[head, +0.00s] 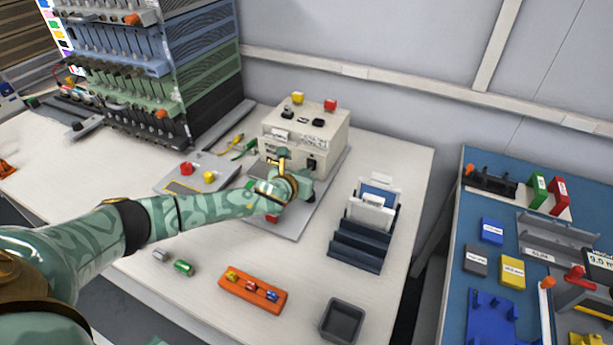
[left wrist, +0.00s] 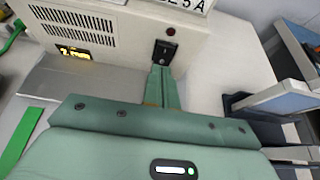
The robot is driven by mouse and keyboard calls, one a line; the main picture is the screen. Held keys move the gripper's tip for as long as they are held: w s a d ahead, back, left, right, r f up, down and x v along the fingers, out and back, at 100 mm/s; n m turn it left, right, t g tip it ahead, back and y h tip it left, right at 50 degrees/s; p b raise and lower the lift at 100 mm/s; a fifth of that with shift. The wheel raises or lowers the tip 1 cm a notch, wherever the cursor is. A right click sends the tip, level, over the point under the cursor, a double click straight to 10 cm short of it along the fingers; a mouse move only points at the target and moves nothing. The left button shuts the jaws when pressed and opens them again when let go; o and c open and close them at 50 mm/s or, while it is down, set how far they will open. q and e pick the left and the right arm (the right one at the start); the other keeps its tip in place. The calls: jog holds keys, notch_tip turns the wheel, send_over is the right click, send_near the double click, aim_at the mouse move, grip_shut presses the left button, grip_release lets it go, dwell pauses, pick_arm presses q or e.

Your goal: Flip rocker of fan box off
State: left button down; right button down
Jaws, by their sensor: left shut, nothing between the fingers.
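The fan box (head: 306,128) is a cream box with a yellow and a red block on its top, standing at the back of the white table. In the left wrist view its front (left wrist: 105,38) shows a vent, a lit yellow display and a black rocker (left wrist: 164,52) at the lower right. The rocker also shows in the head view (head: 311,163). My left gripper (left wrist: 161,72) is shut and empty, its fingertips just below the rocker. I cannot tell whether they touch it. Which way the rocker is tipped is too small to tell. My right gripper is not in view.
A dark rack (head: 357,246) with upright cards stands to the right of the box. A grey plate (head: 200,172) with red and yellow knobs lies to the left. An orange tray (head: 252,291) and a grey bin (head: 342,320) are at the front. Stacked equipment (head: 160,75) stands back left.

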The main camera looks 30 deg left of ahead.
pick_arm(q)
jog(key=shift+w, duration=0.45)
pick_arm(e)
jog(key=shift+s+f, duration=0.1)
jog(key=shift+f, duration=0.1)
pick_arm(q)
jog(key=shift+f, duration=0.1)
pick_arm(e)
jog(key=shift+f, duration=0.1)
pick_arm(q)
jog(key=shift+w+f+t+b, duration=0.15)
jog(key=shift+f+t+b, duration=0.3)
jog(key=shift+b, duration=0.75)
jog(key=shift+a+r+t, duration=0.1)
jog(key=shift+r+t, duration=0.15)
jog(key=shift+r, duration=0.05)
jog(key=shift+p, duration=0.6)
jog(key=shift+w+f, duration=0.1)
jog(key=shift+f, duration=0.05)
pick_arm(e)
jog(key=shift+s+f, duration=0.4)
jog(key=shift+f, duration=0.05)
